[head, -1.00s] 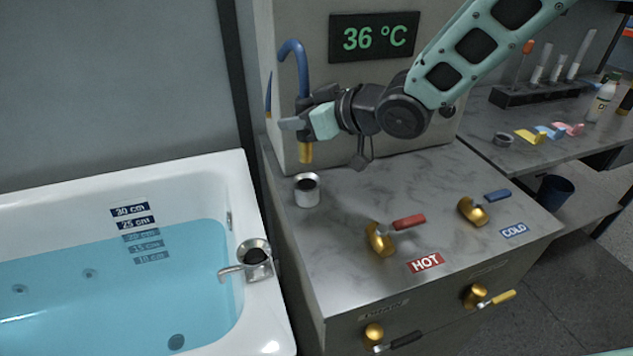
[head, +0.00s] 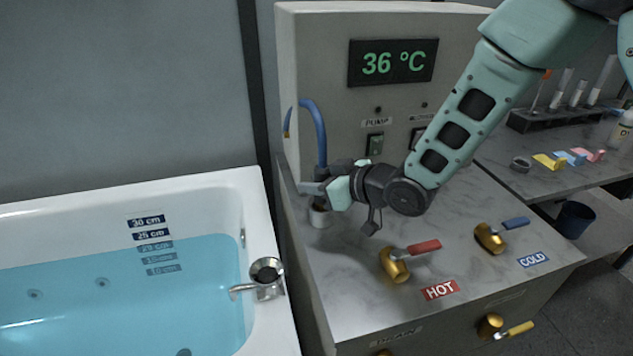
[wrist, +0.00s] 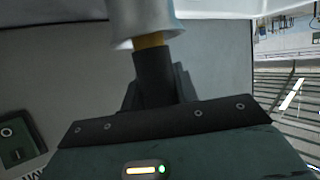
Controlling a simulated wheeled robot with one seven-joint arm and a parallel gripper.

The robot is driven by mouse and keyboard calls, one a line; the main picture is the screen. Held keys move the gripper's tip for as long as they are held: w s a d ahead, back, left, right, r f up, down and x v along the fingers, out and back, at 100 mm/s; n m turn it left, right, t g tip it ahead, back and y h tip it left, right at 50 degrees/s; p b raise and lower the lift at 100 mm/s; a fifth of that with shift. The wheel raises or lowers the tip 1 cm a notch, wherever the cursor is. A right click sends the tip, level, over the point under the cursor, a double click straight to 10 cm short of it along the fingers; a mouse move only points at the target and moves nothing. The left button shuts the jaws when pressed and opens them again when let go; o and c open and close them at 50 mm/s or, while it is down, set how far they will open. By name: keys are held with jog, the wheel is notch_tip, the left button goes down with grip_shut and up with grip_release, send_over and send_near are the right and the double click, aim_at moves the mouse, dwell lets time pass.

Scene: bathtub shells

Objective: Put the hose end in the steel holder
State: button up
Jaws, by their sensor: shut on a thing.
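The steel holder (head: 320,216) is a small upright cup on the grey counter, beside the panel. My gripper (head: 322,188) is shut on the hose end (wrist: 153,72), a dark sleeve with a brass tip, directly above the holder. The blue hose (head: 319,132) arches up and back from it. In the wrist view the brass tip (wrist: 150,41) reaches the rim of the holder (wrist: 145,20), and its far part is hidden by the cup wall, apparently inside. My gripper hides part of the sleeve in the head view.
A steel funnel-like fitting with a lever (head: 267,271) sits on the rim of the water-filled bathtub (head: 215,192) to the left. Brass valves with a red handle (head: 424,246) and a blue handle (head: 516,222) stand on the counter. The panel (head: 315,85) rises behind.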

jog(key=shift+f, duration=0.2)
jog(key=o, duration=1.1)
jog(key=shift+r, duration=0.1)
jog(key=shift+c, duration=0.2)
jog(key=shift+d+r, duration=0.1)
jog(key=shift+r, duration=0.15)
jog(key=b+v, duration=0.2)
jog(key=v, duration=1)
jog(key=s+d+m+g+h, duration=0.1)
jog(key=s+d+g+h, duration=0.2)
jog(key=s, duration=0.9)
jog(key=s+d+f+m+g+h, duration=0.1)
jog(key=s+g+h, duration=0.4)
jog(key=s, duration=0.7)
jog(key=shift+s+d+m+h, duration=0.25)
jog(key=shift+d+m+h, duration=0.25)
jog(key=shift+d+h, duration=0.55)
jog(key=shift+a, duration=0.15)
